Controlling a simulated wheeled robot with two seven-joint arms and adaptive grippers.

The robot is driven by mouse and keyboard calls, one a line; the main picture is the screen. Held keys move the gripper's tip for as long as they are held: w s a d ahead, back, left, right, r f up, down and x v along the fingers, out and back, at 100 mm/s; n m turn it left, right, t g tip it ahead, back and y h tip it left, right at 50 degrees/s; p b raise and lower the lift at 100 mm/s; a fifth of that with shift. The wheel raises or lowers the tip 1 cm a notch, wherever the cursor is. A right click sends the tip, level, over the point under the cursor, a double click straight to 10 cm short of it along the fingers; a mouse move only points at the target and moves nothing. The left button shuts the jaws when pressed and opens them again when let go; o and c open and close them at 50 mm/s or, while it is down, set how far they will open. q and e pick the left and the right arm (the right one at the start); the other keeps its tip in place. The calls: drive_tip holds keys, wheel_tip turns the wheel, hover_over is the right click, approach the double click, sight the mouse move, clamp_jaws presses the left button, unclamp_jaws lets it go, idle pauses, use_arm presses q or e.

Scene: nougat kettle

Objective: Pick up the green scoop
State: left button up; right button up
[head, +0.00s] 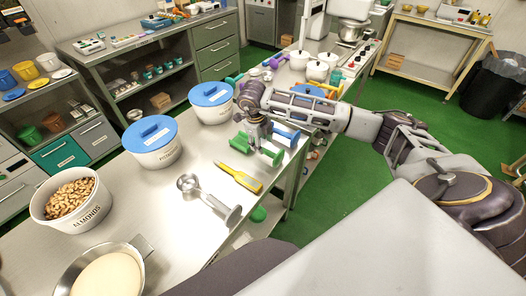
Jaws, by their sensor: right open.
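A green scoop (271,157) lies on the steel table (215,160), with green parts showing on both sides of my right gripper. My right gripper (258,139) is open and points down over the scoop's middle. It hides part of the scoop, and I cannot tell whether the fingers touch it. My left gripper is not in view.
A blue scoop (286,136) lies just right of the gripper. A yellow tool (240,178) and a metal scoop (211,196) lie nearer. Blue-lidded tubs (152,141), an almond tub (45,207) and a pan of cream (68,285) line the left side.

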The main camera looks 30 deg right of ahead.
drive_tip(key=shift+d+f, duration=0.15)
drive_tip(key=shift+f, duration=0.7)
drive_tip(key=shift+w+d+f+p, duration=0.2)
drive_tip(key=shift+f+p, duration=0.15)
drive_tip(key=shift+f, duration=0.55)
drive_tip(key=shift+w+d+f+p, duration=0.1)
drive_tip(key=shift+d+f+p, duration=0.2)
drive_tip(key=shift+f, duration=1.3)
clamp_jaws()
